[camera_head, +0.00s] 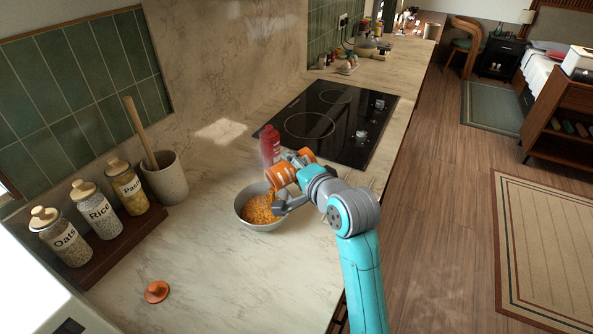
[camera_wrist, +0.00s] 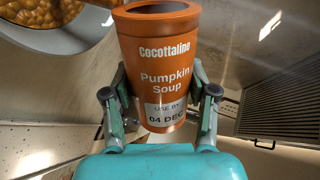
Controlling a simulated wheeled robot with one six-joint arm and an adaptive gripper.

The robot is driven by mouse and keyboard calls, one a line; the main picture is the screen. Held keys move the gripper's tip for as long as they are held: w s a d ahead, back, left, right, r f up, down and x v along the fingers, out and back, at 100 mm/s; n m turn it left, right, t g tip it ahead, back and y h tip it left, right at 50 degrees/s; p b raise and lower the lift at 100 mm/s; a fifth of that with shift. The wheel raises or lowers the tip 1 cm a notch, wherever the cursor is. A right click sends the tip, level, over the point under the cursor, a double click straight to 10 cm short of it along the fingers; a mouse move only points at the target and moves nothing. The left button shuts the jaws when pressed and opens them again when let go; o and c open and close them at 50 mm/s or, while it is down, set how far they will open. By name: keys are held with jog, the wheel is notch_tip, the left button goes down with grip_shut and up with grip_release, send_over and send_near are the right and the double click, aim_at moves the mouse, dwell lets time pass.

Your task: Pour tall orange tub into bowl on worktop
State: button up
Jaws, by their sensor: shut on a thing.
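The tall orange tub (camera_wrist: 157,55), labelled "Pumpkin Soup", is between the fingers of my gripper (camera_wrist: 160,100) in the wrist view. Its top is open and looks dark inside. In the head view the tub (camera_head: 282,175) is tilted over the right rim of the bowl. My gripper (camera_head: 294,178) is shut on it there, partly hidden by the tub and my wrist. The grey bowl (camera_head: 243,219) stands on the worktop and holds orange chunky contents (camera_head: 260,208). The bowl's rim also shows at the top left of the wrist view (camera_wrist: 100,28).
A red bottle (camera_head: 269,146) stands close behind the tub. The black hob (camera_head: 330,120) lies beyond. An orange lid (camera_head: 157,291) lies at the front left. Labelled jars (camera_head: 99,212) and a utensil crock (camera_head: 166,180) stand at left. Bare worktop (camera_head: 215,275) lies in front of the bowl.

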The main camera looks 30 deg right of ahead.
jog(key=shift+a+r+n+h, duration=0.8)
jog(key=shift+a+n, duration=0.05)
jog(key=shift+n, duration=0.55)
